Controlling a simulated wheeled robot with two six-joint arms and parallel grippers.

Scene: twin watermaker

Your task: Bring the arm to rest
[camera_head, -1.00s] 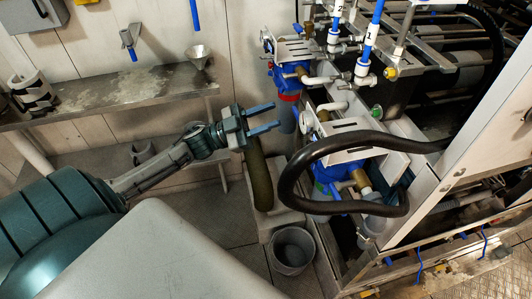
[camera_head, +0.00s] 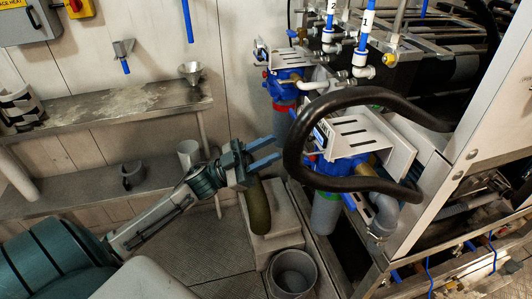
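My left gripper (camera_head: 264,155) comes in from the left on its grey and teal arm (camera_head: 160,215). Its two blue fingers stand apart with nothing between them, so it is open and empty. It is in front of the watermaker, left of the thick black hose (camera_head: 290,150). A dark green cylinder (camera_head: 259,208) shows just below the gripper; I cannot tell whether they touch. My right gripper is not in view.
The watermaker frame (camera_head: 430,185) with blue filter housings (camera_head: 345,160) fills the right side. A grey bucket (camera_head: 293,273) stands on the floor below the gripper. A metal shelf (camera_head: 110,110) with a funnel (camera_head: 190,73) runs along the wall at left.

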